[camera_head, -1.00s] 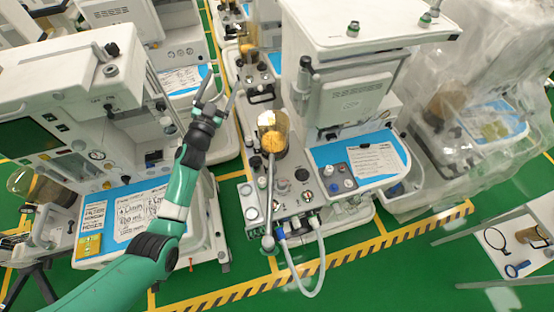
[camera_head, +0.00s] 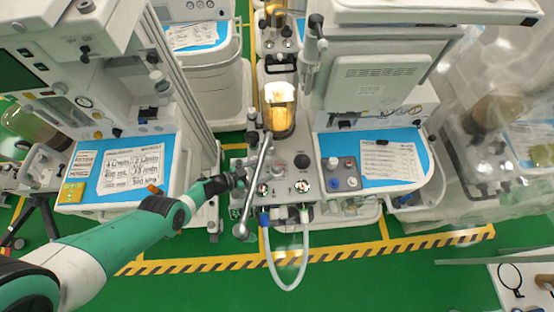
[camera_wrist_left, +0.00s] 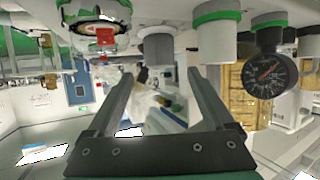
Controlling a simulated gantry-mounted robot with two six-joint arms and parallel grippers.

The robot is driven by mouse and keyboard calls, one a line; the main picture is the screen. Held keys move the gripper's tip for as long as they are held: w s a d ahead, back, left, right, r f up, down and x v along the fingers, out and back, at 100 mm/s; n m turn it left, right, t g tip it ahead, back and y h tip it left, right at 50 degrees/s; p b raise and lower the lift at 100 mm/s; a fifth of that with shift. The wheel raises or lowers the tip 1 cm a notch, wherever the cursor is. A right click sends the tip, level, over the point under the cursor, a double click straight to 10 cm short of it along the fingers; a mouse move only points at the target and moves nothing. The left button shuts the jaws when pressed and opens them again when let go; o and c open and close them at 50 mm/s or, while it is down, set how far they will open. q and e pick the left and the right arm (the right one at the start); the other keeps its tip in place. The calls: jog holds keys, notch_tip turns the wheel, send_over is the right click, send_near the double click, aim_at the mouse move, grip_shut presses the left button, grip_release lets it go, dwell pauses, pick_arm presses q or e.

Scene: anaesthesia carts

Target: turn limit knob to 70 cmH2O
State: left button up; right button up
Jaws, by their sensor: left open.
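My left gripper (camera_head: 244,176) is at the left edge of the middle cart's control panel, beside a slanted metal tube. In the left wrist view its two fingers (camera_wrist_left: 158,80) are apart with nothing between them. A grey ribbed knob (camera_wrist_left: 157,46) shows just past the fingertips, roughly centred on the gap; it looks apart from them. A black knob (camera_head: 301,160) stands on the panel right of the tube. I cannot read any cmH2O marks, nor tell for sure which knob is the limit knob. My right gripper is not in view.
The metal tube (camera_head: 260,170) crosses the panel. An amber canister (camera_head: 279,110) stands behind it. Pale hoses (camera_head: 306,255) hang in front. A round black gauge (camera_wrist_left: 268,74) and a white green-banded fitting (camera_wrist_left: 212,40) lie right of the ribbed knob. Another cart stands at left.

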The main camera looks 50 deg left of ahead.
aim_at(276, 165)
pick_arm(q)
jog(key=b+x, duration=0.1)
jog(key=x, duration=0.1)
jog(key=b+x, duration=0.2)
jog(key=x, duration=0.1)
jog(key=shift+w+f, duration=0.15)
jog(key=shift+f, duration=0.2)
jog(key=shift+w+d+b, duration=0.2)
jog(key=shift+w+b, duration=0.25)
jog(key=shift+w, duration=0.05)
jog(key=shift+r, duration=0.1)
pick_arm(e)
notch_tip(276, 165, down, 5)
pick_arm(q)
jog(key=shift+c, duration=0.4)
